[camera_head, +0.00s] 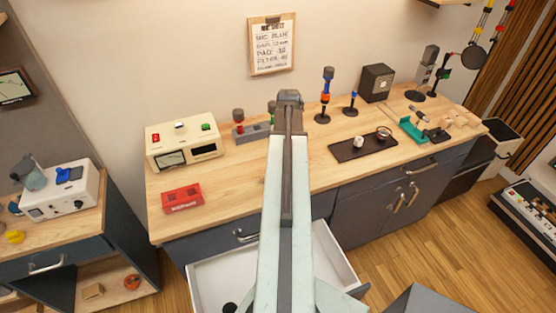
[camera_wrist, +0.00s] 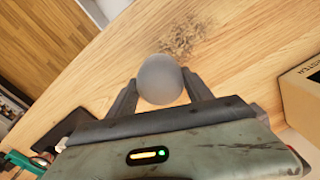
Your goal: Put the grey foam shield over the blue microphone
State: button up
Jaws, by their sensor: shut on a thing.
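My gripper (camera_wrist: 163,88) is shut on the grey foam shield (camera_wrist: 160,78), a smooth rounded piece held between the two fingers in the wrist view. In the head view my gripper (camera_head: 290,98) is over the back part of the bench, and the foam is hidden behind it. To its right, a short stand with a blue upper part (camera_head: 353,97) looks like the blue microphone. A taller stand (camera_head: 326,95) with a dark top and blue and red-orange parts is between it and my gripper. No microphone shows in the wrist view.
A dark tray (camera_head: 347,150) with small items lies right of my arm. A black speaker box (camera_head: 377,83) stands behind it. A white meter unit (camera_head: 184,146), a red box (camera_head: 182,199) and a grey holder (camera_head: 255,133) are left. An open drawer (camera_head: 335,262) juts out below the bench.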

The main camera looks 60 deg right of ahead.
jog(key=shift+s+f, duration=0.1)
notch_tip(320, 180, down, 4)
jog(key=b, duration=0.4)
jog(key=shift+w+a+r, duration=0.1)
jog(key=shift+w+r, duration=0.15)
jog(key=shift+r, duration=0.1)
jog(key=shift+f, duration=0.15)
jog(key=o, duration=1.3)
notch_tip(320, 180, up, 13)
jog(key=p, duration=1.2)
jog(key=shift+f+p, duration=0.2)
jog(key=shift+p, duration=0.15)
jog(key=shift+f, duration=0.1)
